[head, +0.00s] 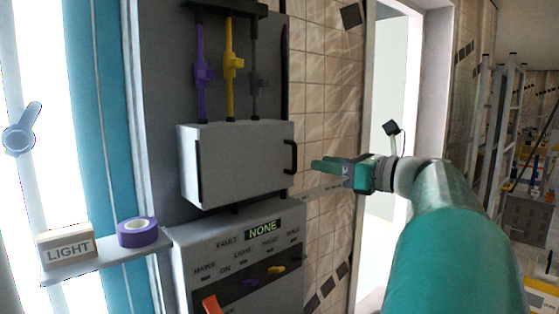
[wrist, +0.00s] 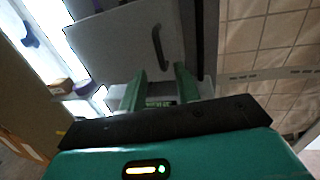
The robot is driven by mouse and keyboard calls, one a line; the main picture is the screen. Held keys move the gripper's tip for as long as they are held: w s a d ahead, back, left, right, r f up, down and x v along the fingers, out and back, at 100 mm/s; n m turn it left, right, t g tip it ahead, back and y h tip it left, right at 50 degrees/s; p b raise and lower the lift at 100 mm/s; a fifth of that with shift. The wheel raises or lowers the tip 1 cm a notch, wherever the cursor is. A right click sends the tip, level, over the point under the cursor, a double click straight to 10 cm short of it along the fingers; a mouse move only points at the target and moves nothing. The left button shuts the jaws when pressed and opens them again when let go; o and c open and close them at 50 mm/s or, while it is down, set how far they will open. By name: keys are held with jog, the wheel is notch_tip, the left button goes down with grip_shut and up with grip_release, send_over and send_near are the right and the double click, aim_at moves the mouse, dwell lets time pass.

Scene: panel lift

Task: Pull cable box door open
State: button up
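The cable box (head: 235,165) is a grey box on the wall panel, with its door shut. Its black bar handle (head: 290,157) stands upright at the right edge of the door. My gripper (head: 314,166) is just right of the handle in the head view, apart from it in the picture. In the wrist view the two green fingers (wrist: 160,80) are spread with nothing between them. The handle (wrist: 159,47) shows beyond the fingertips, on the grey door (wrist: 115,45).
Purple, yellow and grey cables (head: 231,75) enter the box from above. A control panel (head: 240,255) with coloured switches sits below. A shelf (head: 105,258) at left holds a LIGHT box (head: 66,245) and purple tape (head: 137,232). A tiled wall (head: 325,100) is at right.

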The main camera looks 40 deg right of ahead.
jog(key=x, duration=0.7)
jog(key=shift+w, duration=0.15)
grip_shut()
